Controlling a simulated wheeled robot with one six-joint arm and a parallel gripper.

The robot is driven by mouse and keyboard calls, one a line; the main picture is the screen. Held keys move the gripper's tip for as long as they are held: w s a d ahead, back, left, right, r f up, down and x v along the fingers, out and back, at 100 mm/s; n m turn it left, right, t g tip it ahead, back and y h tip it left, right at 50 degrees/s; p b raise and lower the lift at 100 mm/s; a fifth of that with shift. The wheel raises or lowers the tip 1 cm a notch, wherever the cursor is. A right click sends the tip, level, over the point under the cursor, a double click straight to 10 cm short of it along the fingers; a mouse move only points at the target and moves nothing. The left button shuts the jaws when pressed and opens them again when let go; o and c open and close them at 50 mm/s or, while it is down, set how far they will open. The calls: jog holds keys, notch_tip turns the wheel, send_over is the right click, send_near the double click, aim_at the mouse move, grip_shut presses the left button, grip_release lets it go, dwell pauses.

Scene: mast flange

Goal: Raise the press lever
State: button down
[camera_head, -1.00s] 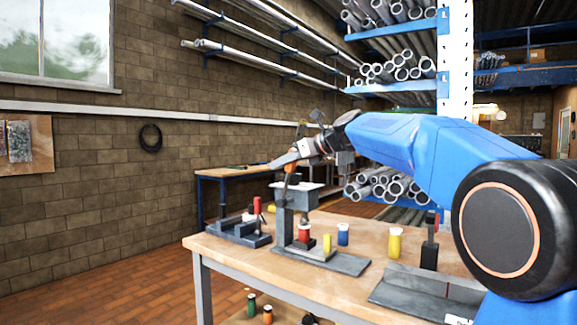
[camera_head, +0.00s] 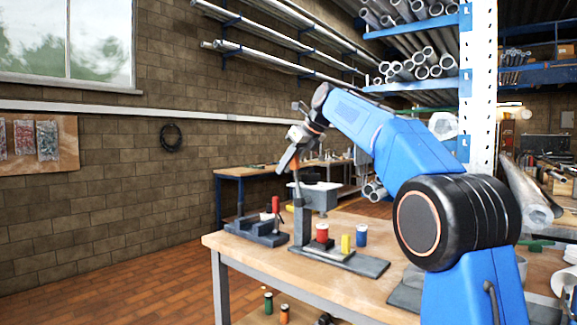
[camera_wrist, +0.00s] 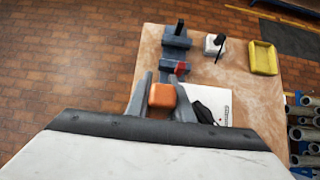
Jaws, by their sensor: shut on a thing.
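The press (camera_head: 301,225) stands on the wooden bench, with a grey upright, a pale head block and a flat dark base. Its lever ends in an orange handle (camera_head: 296,166), which stands up steeply above the head. My gripper (camera_head: 294,161) is at the lever's top, tilted downward. In the wrist view, the orange handle (camera_wrist: 162,96) sits between the two grey fingers of my gripper (camera_wrist: 162,100), which is shut on it. The fingers partly hide the handle in the head view. A red-topped piece (camera_head: 322,232) sits under the press head.
A yellow piece (camera_head: 346,243) stands on the press base and a blue one (camera_head: 361,236) beside it. A dark vise-like fixture (camera_head: 257,229) with a red handle is at left. A yellow tray (camera_wrist: 264,58) shows in the wrist view. Pipe racks (camera_head: 418,60) stand behind.

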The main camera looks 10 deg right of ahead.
dwell(0.4)
jog(key=c, duration=1.6)
grip_release()
jog(key=shift+w+a, duration=0.1)
jog(key=shift+o, duration=0.2)
jog(key=v, duration=1.7)
jog(key=shift+r, duration=0.2)
